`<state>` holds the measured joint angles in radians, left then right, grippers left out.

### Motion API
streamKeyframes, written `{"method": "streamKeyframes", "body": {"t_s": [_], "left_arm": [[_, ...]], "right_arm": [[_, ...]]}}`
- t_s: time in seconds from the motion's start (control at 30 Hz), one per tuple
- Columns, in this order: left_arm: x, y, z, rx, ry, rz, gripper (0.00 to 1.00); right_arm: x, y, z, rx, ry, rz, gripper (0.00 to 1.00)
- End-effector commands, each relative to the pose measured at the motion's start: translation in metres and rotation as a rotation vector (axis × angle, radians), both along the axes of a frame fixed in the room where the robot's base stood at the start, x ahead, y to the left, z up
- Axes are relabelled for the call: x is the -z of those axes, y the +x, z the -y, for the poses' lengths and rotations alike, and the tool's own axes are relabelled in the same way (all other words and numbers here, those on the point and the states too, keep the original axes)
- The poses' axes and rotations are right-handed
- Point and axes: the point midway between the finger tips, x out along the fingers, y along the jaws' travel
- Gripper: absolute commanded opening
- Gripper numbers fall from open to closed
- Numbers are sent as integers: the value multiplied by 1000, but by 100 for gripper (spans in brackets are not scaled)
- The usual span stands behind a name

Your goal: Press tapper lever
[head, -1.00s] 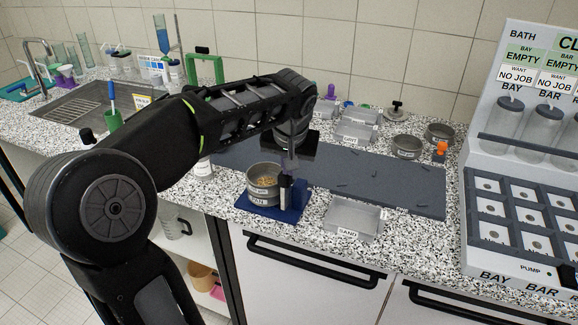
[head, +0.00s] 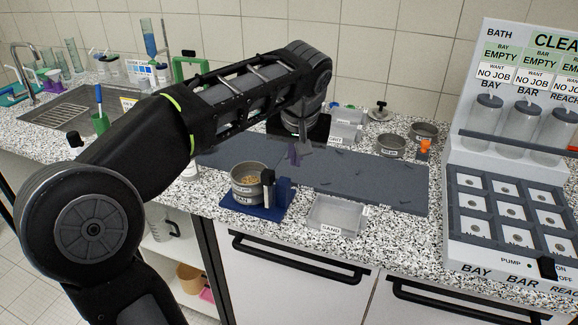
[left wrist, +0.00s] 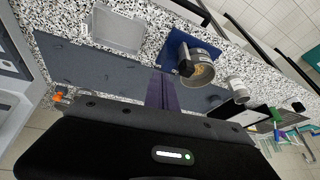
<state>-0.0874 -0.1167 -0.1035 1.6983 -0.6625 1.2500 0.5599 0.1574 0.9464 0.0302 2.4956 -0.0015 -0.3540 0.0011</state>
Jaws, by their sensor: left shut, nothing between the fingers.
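The tapper has a blue base (head: 240,206) with a blue post (head: 284,192) at its right end and a black lever (head: 268,184) beside the post. A round metal sieve pan (head: 246,190) with tan grains inside stands on the base. In the left wrist view the blue base (left wrist: 175,45) and the pan (left wrist: 203,76) show right of the fingers. My left gripper (head: 293,157) has purple fingers, shut and empty. It is above the grey mat, behind and a little right of the lever, apart from it. The fingers also show in the left wrist view (left wrist: 162,90). My right gripper is not in view.
A clear tray labelled SAND (head: 337,213) stands right of the tapper. A dark mat (head: 375,185) with small marks lies behind it. Metal pans (head: 390,146) stand at the back, and a white bath rack (head: 510,180) at the right. A sink (head: 70,112) is at the left.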

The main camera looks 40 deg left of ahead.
Motion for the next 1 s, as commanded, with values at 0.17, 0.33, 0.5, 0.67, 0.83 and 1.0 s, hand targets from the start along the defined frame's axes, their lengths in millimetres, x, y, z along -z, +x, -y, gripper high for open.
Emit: {"method": "streamKeyframes", "body": {"t_s": [0.17, 0.33, 0.5, 0.67, 0.83, 1.0], "left_arm": [[-19, -4, 15, 2, 0, 2, 0], [-25, -6, 18, 1, 0, 0, 0], [-25, -6, 18, 1, -1, 0, 0], [-25, -6, 18, 1, 0, 0, 0], [-26, -6, 20, 5, 0, 1, 0], [-25, 4, 47, 79, 27, -32, 0]], "right_arm": [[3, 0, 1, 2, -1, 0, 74], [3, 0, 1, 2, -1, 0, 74], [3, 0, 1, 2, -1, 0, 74], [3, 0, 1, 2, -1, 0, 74], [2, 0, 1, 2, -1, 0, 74], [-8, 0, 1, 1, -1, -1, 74]]}}
